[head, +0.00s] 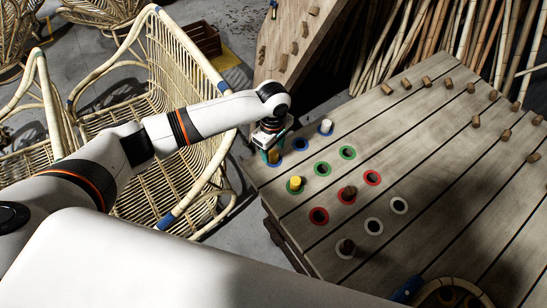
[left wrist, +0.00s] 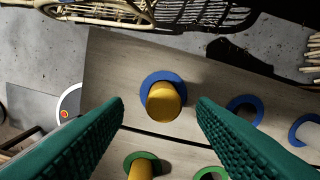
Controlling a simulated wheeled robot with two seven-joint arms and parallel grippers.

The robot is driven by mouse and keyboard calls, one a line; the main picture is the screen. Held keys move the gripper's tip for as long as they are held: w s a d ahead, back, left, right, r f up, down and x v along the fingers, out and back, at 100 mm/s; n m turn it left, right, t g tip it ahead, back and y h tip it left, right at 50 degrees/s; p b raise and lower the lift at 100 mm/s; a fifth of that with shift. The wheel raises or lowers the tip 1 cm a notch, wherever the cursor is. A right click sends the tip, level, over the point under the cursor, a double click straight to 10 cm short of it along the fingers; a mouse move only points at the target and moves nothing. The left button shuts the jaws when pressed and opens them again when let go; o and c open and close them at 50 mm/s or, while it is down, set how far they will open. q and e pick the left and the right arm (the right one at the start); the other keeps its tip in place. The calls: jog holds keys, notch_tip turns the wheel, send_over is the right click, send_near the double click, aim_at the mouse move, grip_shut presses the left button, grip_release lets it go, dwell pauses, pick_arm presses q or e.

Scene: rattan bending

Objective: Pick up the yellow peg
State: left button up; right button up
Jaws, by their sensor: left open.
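A yellow peg (left wrist: 164,100) stands upright in a blue ring at the table's near corner, centred between my left gripper's fingers in the left wrist view. My left gripper (head: 270,154) is open above that corner, its green pads apart on both sides of the peg without visible contact. In the head view the gripper mostly hides this peg. A second yellow peg (head: 295,183) stands in a green ring; its top also shows at the bottom of the left wrist view (left wrist: 142,170). My right gripper is not in view.
The wooden table (head: 430,190) has blue, green, red and white rings. A rattan chair (head: 150,95) stands left.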

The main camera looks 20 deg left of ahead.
aim_at(273, 153)
pick_arm(q)
jog(key=f, duration=0.3)
jog(key=shift+w+f, duration=0.1)
jog(key=shift+w, duration=0.1)
jog(key=shift+c, duration=0.2)
